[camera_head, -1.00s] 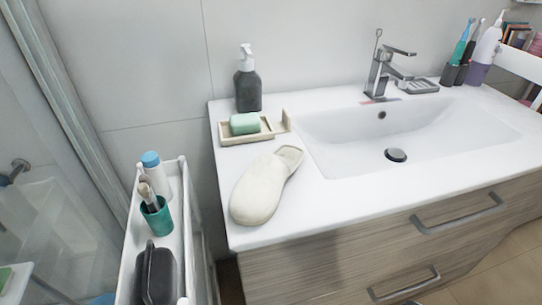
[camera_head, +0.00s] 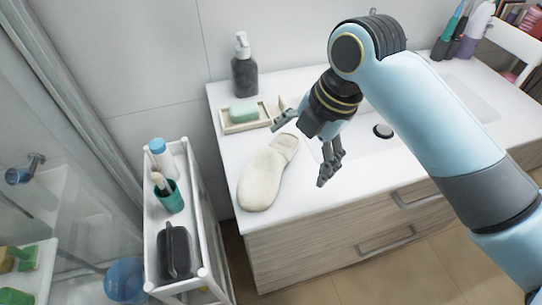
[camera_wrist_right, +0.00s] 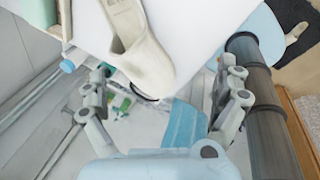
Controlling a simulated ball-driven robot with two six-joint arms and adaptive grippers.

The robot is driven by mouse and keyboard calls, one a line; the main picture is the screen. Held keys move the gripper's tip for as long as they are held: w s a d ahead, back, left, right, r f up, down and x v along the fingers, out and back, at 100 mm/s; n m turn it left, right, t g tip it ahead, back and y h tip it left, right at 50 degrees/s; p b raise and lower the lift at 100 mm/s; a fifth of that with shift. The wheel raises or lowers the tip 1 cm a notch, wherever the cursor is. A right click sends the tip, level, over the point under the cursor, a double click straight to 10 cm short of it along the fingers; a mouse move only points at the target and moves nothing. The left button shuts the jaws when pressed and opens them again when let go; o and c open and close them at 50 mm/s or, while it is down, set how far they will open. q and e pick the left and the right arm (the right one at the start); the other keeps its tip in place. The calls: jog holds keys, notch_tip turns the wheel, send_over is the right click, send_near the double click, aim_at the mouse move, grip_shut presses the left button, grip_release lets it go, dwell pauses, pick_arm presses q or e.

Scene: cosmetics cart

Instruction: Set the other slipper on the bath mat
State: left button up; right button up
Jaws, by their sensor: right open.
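A cream slipper (camera_head: 265,178) lies on the white washstand counter (camera_head: 310,205), left of the basin. Its open end points to the back right. My right gripper (camera_head: 305,146) is open and empty over the slipper's open end, with its fingers spread to either side. In the right wrist view the slipper (camera_wrist_right: 146,62) shows between and beyond the open fingers of the right gripper (camera_wrist_right: 166,75). I cannot see contact. My left gripper is not in view.
A soap dish (camera_head: 244,126) with green soap and a dark pump bottle (camera_head: 243,75) stand behind the slipper. A narrow white cart (camera_head: 150,235) at left holds a blue-capped bottle, a teal cup (camera_head: 169,197) and a black case (camera_head: 175,252). Tan floor (camera_head: 400,280) shows in front.

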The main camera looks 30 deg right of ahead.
aim_at(276, 153)
jog(key=w+n, duration=0.1)
jog(key=w+f+n, duration=0.1)
jog(key=n, duration=0.1)
jog(key=w+a+f+n, duration=0.1)
jog(key=w+n, duration=0.1)
jog(key=shift+f+y+p, duration=0.1)
jog(key=shift+y+p, duration=0.2)
jog(key=x, duration=0.2)
jog(key=p+x, duration=0.1)
jog(key=x, duration=0.2)
jog(key=shift+w+a+f, duration=0.2)
jog(key=shift+a, duration=0.1)
jog(key=c, duration=1.4)
jog(key=shift+r, duration=0.1)
